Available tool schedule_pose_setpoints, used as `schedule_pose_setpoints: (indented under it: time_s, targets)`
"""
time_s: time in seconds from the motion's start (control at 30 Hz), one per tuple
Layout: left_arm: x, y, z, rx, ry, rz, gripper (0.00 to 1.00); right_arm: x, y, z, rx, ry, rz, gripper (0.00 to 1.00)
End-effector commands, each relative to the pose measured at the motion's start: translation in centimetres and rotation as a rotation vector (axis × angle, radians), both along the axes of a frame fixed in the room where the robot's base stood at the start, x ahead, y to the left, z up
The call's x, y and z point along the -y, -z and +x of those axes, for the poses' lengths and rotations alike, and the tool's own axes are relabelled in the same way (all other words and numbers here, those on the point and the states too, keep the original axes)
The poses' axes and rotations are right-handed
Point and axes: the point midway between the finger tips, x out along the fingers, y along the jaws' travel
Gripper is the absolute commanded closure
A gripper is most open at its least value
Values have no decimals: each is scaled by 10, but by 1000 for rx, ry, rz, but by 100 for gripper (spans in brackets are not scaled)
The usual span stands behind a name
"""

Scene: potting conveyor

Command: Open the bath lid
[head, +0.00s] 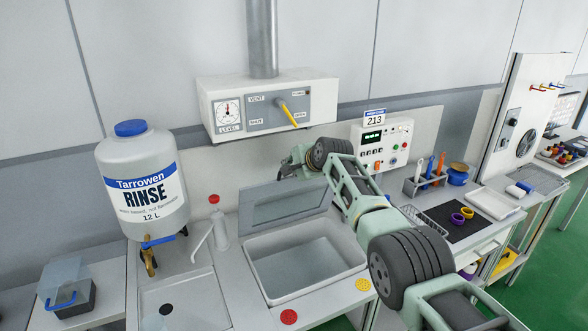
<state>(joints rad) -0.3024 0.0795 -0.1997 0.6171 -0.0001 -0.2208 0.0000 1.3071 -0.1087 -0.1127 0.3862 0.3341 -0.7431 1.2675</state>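The bath (262,284) is a pale rectangular basin set in the bench, and its inside shows. Its grey lid (262,213) stands raised along the bath's back edge, tilted up. My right arm reaches in from the lower right across the bath's right side. My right gripper (296,163) is at the arm's far end, just above and behind the lid's top right corner. Its fingers are small and partly hidden, so I cannot tell whether they are open or touch the lid. My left gripper is not in view.
A rinse container (143,185) with a tap stands left of the bath, beside a red-topped bottle (219,232). A vent control box (265,105) hangs above. A control panel (384,146), tool rack (425,183) and white tray (494,202) are on the right.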

Motion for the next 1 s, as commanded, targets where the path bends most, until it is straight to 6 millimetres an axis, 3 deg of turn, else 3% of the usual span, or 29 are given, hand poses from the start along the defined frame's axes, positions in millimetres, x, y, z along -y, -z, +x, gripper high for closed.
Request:
schedule_pose_setpoints:
  time_s: [0.1, 0.7, 1.0]
  targets:
    - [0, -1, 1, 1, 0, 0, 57, 2, -7, 2, 11, 3, 1, 83]
    - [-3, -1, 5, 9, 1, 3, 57, 1, -1, 0, 0, 1, -1, 83]
    - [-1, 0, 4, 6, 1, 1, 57, 5, -9, -10, 4, -1, 1, 83]
